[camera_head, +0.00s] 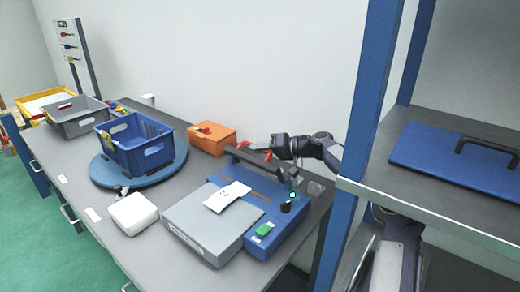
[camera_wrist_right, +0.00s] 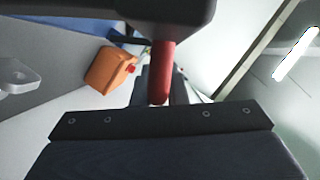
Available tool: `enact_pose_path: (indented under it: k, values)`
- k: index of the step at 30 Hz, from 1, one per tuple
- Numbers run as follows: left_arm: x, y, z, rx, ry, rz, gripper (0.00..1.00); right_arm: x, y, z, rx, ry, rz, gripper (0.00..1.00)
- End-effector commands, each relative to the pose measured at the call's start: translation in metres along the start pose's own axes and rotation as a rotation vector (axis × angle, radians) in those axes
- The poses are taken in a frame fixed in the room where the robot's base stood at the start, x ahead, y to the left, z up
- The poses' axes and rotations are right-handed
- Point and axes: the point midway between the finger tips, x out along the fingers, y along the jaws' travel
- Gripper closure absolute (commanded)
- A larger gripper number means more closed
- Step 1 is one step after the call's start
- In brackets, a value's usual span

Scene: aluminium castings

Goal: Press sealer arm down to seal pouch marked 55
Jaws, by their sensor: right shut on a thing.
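The blue heat sealer (camera_head: 290,232) sits at the table's right end, with a grey platform (camera_head: 205,225) in front of it. A white pouch (camera_head: 228,195) lies across the platform and the sealer's front; its marking is too small to read. The dark sealer arm (camera_head: 262,167) is raised above the sealer bed. My right gripper (camera_head: 264,148) is above the bed at the sealer arm, shut on its red handle. In the right wrist view the red handle (camera_wrist_right: 162,72) stands between the jaws. My left gripper is not in view.
An orange container (camera_head: 211,141) stands behind the sealer. A blue crate (camera_head: 135,150) sits on a round blue turntable (camera_head: 108,179). A white box (camera_head: 132,214) lies left of the platform. A shelf (camera_head: 440,200) with a blue case (camera_head: 455,163) rises close on the right.

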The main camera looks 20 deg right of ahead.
Motion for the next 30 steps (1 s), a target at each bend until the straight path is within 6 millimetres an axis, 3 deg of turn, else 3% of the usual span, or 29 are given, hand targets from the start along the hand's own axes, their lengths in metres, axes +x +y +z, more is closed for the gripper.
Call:
enact_pose_path:
  k: [8,21,30]
  values:
    - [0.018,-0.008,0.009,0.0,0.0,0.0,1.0,0.003,0.0,0.007,-0.059,0.001,0.024,1.0]
    - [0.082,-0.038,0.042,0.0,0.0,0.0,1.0,0.013,-0.011,0.033,-0.343,0.001,0.14,1.0]
    - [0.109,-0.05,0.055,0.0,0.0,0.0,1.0,0.019,-0.017,0.046,-0.504,0.0,0.207,1.0]
